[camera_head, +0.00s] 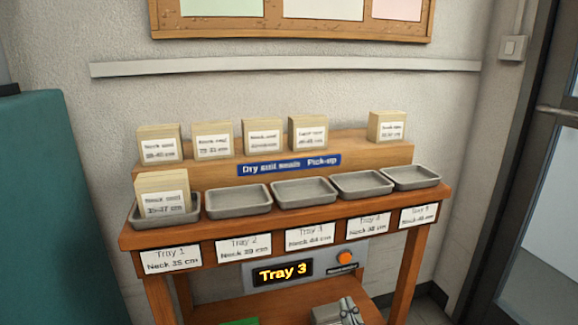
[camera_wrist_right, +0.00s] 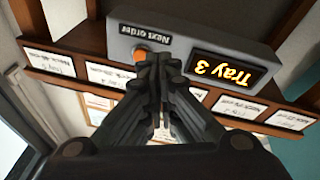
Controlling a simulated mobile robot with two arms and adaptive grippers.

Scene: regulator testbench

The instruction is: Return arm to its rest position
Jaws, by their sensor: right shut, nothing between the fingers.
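My right gripper (camera_head: 350,310) shows at the bottom edge of the head view, below the order panel (camera_head: 352,279). In the right wrist view my right gripper (camera_wrist_right: 160,62) is shut and empty, with its fingertips overlapping the lower part of the orange button (camera_wrist_right: 140,57) in the picture. I cannot tell whether they touch it. The panel's display (camera_head: 282,272) reads "Tray 3", and the orange button (camera_head: 347,257) is to its right in the head view. My left gripper is not in view.
A neck seal box (camera_head: 162,190) stands in the Tray 1 tray. The other trays, including Tray 3 (camera_head: 304,191), look empty. Several boxes stand on the back ledge, with a gap before the rightmost box (camera_head: 387,127). A door (camera_head: 540,200) is at the right.

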